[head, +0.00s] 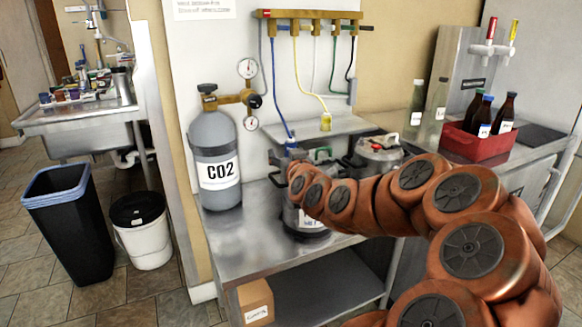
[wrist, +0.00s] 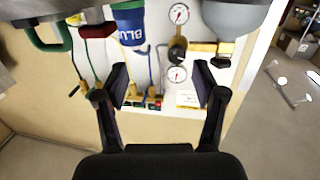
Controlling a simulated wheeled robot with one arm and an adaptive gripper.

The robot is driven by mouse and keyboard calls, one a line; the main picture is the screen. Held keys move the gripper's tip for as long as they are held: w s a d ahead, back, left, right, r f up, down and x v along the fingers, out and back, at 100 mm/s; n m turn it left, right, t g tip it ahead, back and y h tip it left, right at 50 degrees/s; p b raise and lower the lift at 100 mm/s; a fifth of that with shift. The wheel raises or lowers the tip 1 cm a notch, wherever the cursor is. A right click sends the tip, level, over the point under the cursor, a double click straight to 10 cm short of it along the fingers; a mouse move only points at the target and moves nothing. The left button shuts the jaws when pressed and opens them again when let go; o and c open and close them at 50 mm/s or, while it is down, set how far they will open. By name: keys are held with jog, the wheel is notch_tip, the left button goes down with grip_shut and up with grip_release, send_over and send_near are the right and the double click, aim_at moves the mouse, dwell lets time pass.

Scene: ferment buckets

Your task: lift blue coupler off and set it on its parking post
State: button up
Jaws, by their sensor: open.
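The blue coupler (head: 291,143) hangs at the end of a blue hose in the head view, over the left metal keg (head: 300,219). My arm partly covers that keg, so how the coupler sits on it cannot be told. In the wrist view the blue coupler (wrist: 130,24), with an upside-down BLUE label, is at the top, above and left of the gap between my fingers. My gripper (wrist: 161,82) is open and empty, apart from the coupler. No parking post can be clearly made out.
A grey CO2 cylinder (head: 214,160) with gauges stands left of the keg. A yellow coupler (head: 326,122) hangs from the manifold (head: 310,14) above. A second keg (head: 379,152) stands right. A red crate (head: 470,143) of bottles is farther right. Floor bins stand left.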

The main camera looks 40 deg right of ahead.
aim_at(293, 144)
jog(key=d, duration=0.2)
jog(key=w+d+h, duration=0.1)
jog(key=shift+d+f+m, duration=0.1)
jog(key=shift+d+m, duration=0.2)
jog(key=shift+d, duration=0.05)
jog(key=shift+s+d+x, duration=0.1)
jog(key=shift+d+x, duration=0.05)
jog(key=shift+x, duration=0.8)
jog(key=shift+s+d+x, duration=0.1)
jog(key=shift+d+x, duration=0.1)
jog(key=shift+x, duration=0.8)
jog(key=shift+w+d+f, duration=0.15)
jog(key=shift+w+d, duration=0.15)
jog(key=shift+w, duration=0.35)
grip_shut()
